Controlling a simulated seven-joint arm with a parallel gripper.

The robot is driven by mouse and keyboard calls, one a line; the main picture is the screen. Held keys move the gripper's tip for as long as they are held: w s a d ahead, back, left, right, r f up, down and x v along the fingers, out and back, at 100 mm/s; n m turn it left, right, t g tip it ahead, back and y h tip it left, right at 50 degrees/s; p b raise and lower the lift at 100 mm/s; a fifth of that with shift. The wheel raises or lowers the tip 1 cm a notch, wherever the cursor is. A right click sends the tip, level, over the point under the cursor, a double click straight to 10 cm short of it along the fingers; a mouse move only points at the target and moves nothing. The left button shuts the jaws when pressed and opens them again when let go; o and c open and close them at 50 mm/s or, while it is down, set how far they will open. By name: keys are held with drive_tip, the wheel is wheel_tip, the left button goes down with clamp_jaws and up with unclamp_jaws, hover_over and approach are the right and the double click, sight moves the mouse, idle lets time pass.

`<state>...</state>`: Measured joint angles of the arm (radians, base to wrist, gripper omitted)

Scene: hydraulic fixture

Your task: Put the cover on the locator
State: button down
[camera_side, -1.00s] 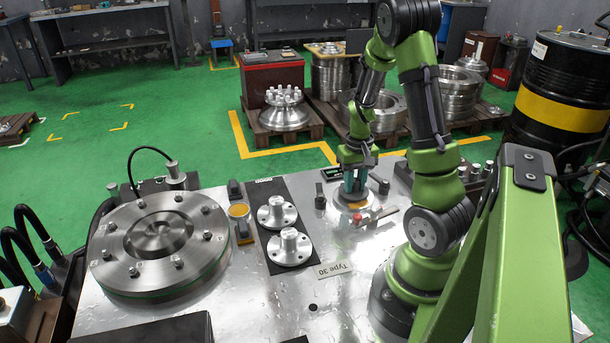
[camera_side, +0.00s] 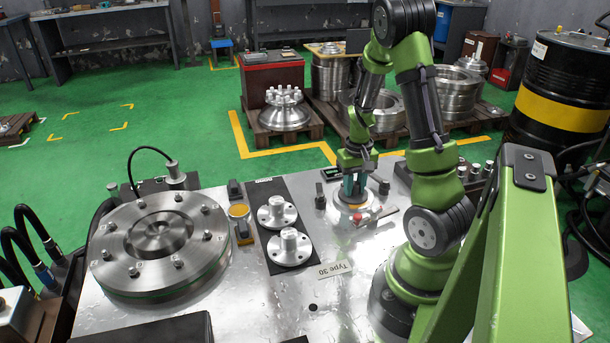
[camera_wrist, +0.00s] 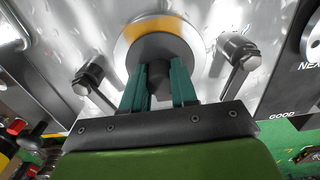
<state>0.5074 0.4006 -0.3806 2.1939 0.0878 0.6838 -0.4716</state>
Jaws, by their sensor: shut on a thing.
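My gripper (camera_side: 353,188) is at the back right of the metal table in the side view, pointing down. In the wrist view its two green fingers (camera_wrist: 160,90) are shut on a dark round knob (camera_wrist: 159,74). The knob appears to belong to a grey disc, probably the cover (camera_wrist: 160,47). Around the disc show an orange-yellow band and a silver ring, probably the locator (camera_wrist: 122,52). The ring also shows under the fingers in the side view (camera_side: 340,203). Disc and ring look roughly concentric. I cannot tell whether the disc is fully seated.
Two dark clamp-like handles (camera_wrist: 238,52) (camera_wrist: 91,75) flank the ring. A red-tipped part (camera_side: 372,216) lies in front of it. Two flanged metal parts (camera_side: 277,213) (camera_side: 291,247) stand on a black mat. A large bolted disc (camera_side: 160,240) fills the left. The table's front middle is mostly clear.

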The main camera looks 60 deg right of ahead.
sight(355, 183)
drive_tip(key=c, duration=0.8)
unclamp_jaws()
wheel_tip(355, 183, up, 16)
drive_tip(key=a+r+n+t, duration=0.1)
drive_tip(key=a+r+t, duration=0.1)
drive_tip(key=a, duration=0.7)
drive_tip(key=w+a+r+n+t+y, duration=0.1)
drive_tip(key=a+r+n+t, duration=0.1)
drive_tip(key=a, duration=0.7)
drive_tip(key=a+r+n+t+y, duration=0.1)
drive_tip(key=a+r+n+t, duration=0.1)
drive_tip(key=a, duration=0.8)
drive_tip(key=shift+w+r+t, duration=0.3)
drive_tip(key=shift+t, duration=0.3)
